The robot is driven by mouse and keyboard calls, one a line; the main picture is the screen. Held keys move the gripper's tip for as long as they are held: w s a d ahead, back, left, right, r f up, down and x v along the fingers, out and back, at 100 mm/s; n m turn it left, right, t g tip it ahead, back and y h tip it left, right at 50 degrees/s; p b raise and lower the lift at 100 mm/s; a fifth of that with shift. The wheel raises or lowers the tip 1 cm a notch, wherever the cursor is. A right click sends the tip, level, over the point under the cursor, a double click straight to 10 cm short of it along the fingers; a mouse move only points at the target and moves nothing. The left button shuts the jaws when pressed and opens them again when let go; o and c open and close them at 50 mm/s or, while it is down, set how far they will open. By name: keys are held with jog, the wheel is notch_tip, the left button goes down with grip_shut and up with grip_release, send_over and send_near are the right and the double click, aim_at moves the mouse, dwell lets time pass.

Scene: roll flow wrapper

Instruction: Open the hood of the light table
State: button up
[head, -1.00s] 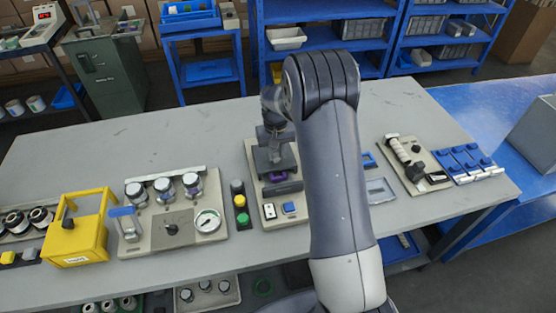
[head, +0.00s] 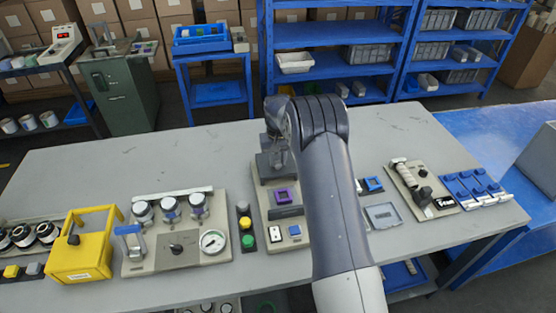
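No part is plainly marked as the light table or its hood, so I cannot tell which one it is. A yellow box (head: 80,258) with a raised yellow handle frame and a black knob stands at the left front of the grey bench. A grey box (head: 540,162) with a sloping face is cut off at the right edge, on a blue table. My gripper (head: 273,170) is over the back of the middle panel (head: 270,212), behind its purple square frame (head: 286,196). Its fingertips are too small and dark to read.
The grey bench (head: 90,170) is clear at the back left. A gauge panel (head: 165,260) with several jars stands left of the middle panel. A wand panel (head: 435,208) and blue clips (head: 475,187) lie on the right. Blue shelves (head: 350,65) stand behind.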

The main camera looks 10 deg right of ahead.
jog(key=o, duration=0.4)
jog(key=shift+r, duration=0.15)
notch_tip(320, 180, up, 11)
jog(key=b, duration=0.1)
jog(key=shift+f+b, duration=0.2)
jog(key=shift+b, duration=0.15)
notch_tip(320, 180, down, 11)
jog(key=shift+s+p, duration=0.1)
jog(key=shift+p, duration=0.85)
jog(key=shift+s+r, duration=0.1)
jog(key=shift+s, duration=0.25)
